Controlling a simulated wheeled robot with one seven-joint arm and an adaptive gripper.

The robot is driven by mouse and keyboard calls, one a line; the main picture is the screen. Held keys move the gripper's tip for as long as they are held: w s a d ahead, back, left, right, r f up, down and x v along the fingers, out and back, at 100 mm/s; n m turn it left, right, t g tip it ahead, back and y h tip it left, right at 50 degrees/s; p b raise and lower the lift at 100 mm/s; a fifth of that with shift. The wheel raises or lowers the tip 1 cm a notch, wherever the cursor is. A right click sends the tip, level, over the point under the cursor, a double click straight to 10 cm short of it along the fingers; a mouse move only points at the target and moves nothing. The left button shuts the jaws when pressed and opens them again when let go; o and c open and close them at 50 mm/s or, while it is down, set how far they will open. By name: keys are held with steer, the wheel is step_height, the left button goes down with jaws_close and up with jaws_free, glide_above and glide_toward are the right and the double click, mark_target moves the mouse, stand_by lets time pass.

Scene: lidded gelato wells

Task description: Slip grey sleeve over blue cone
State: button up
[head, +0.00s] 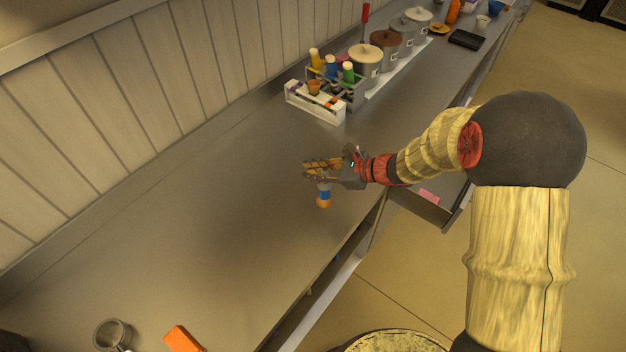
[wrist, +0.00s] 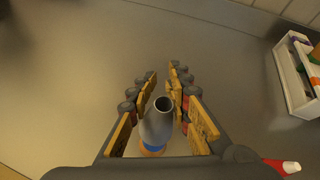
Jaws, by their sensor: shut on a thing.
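My gripper (head: 322,168) is over the counter, to the right of its middle line. In the wrist view its fingers (wrist: 166,90) stand on both sides of a grey tapered sleeve (wrist: 155,125) with an open, hollow upper end, and are shut on it. A blue band of the cone (wrist: 152,149) shows directly below the sleeve, with orange beneath it. In the head view the blue part (head: 324,189) sits just under the fingers, above a rounded orange end. How far the sleeve covers the blue cone is hidden, as is whether the orange end touches the counter.
A white caddy (head: 313,105) and a rack of colour-capped bottles (head: 348,92) stand beyond the gripper, with lidded wells (head: 366,66) behind. A metal cup (head: 112,335) and an orange block (head: 183,338) lie at the near end. The counter (head: 200,210) between is clear.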

steer(key=shift+f, duration=1.55)
steer(key=shift+b, duration=0.3)
steer(key=shift+f+b, duration=0.35)
steer(key=shift+f, duration=0.05)
steer(key=shift+f, duration=0.25)
steer(key=o, duration=0.7)
steer(key=shift+r, duration=0.1)
